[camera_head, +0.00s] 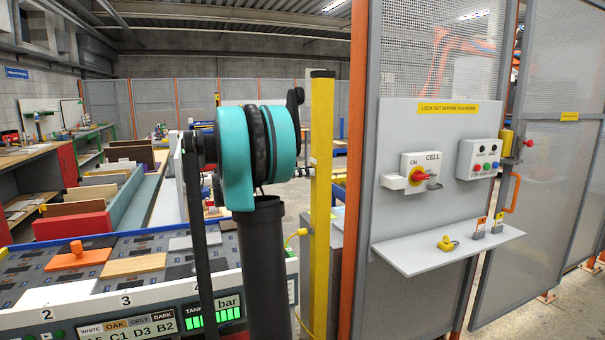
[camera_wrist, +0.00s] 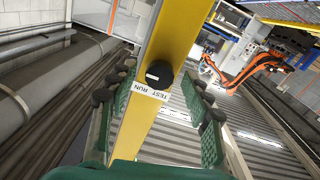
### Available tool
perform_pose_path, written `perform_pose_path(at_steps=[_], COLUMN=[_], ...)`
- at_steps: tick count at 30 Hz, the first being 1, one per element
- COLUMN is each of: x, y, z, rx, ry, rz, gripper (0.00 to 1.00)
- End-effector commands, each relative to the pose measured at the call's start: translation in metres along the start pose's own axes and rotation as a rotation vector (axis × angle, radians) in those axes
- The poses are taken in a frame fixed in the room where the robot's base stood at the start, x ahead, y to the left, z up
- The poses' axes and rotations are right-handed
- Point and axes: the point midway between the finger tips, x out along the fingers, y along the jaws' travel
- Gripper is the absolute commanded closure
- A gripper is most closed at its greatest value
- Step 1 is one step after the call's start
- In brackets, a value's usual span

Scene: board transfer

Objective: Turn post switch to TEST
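The yellow post (camera_head: 322,210) stands right of my arm in the head view. In the wrist view the post (camera_wrist: 181,30) runs through the middle of the picture. The post switch, a round black knob (camera_wrist: 160,73) with a small white mark on its left part, sits on the post face. A white label reading TEST and RUN (camera_wrist: 149,91) is beside it. I cannot tell which word the mark points to. My gripper (camera_wrist: 160,88) is open, its two green fingers on either side of the knob with gaps. In the head view my arm hides the gripper.
A fence panel with a CELL switch (camera_head: 420,174), a button box (camera_head: 480,158) and a shelf (camera_head: 440,254) stands right of the post. A bench with coloured boards (camera_head: 132,266) is at the left. An orange robot arm (camera_wrist: 250,70) is beyond the post.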

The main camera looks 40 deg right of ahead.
Motion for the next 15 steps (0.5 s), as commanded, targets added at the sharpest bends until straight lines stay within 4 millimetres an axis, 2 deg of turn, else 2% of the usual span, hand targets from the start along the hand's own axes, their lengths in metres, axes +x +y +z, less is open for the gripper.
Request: perform_pose_path(at_steps=[1,12,15], x=[-0.0001,-0.0003,-0.0004], y=[0.0000,-0.0001,-0.0001], z=[0.0000,0.0000,0.0000], rx=[0.000,0.000,-0.002], ry=[0.000,0.000,0.000], rz=[0.000,0.000,0.000], gripper=[0.55,1.00,1.00])
